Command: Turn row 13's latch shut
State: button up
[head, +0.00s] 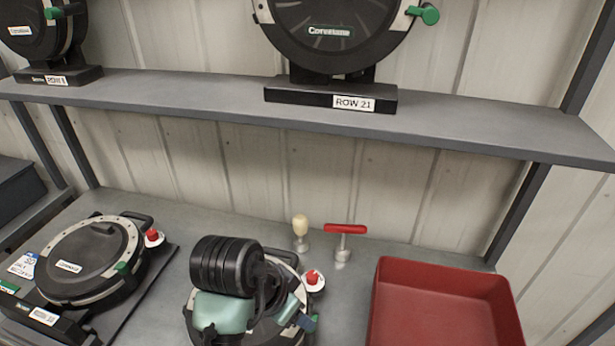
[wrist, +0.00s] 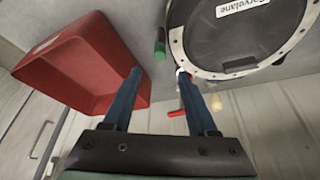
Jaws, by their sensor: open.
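A round black seed meter (head: 290,262) with a pale rim sits on the lower bench, mostly hidden under my arm. No row 13 label can be read; its label is hidden. In the wrist view the meter's lid (wrist: 235,30) is at the upper right. A green latch handle (wrist: 160,42) stands beside its rim, beyond and between my fingertips. My gripper (wrist: 158,73) is open and empty, apart from the latch. In the head view my gripper (head: 302,318) is at the meter's right side, partly hidden by my arm, and the latch cannot be made out.
A red bin (head: 440,267) stands to the right. A red T-handled tool (head: 345,230) and a wooden-knobbed tool (head: 300,228) stand behind. A red knob (head: 313,278) is near my gripper. Another meter (head: 85,260) is left; a shelf (head: 200,100) with meters hangs above.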

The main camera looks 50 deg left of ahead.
jog(key=p+x, duration=0.1)
jog(key=x, duration=0.8)
jog(key=shift+f, duration=0.1)
grip_shut()
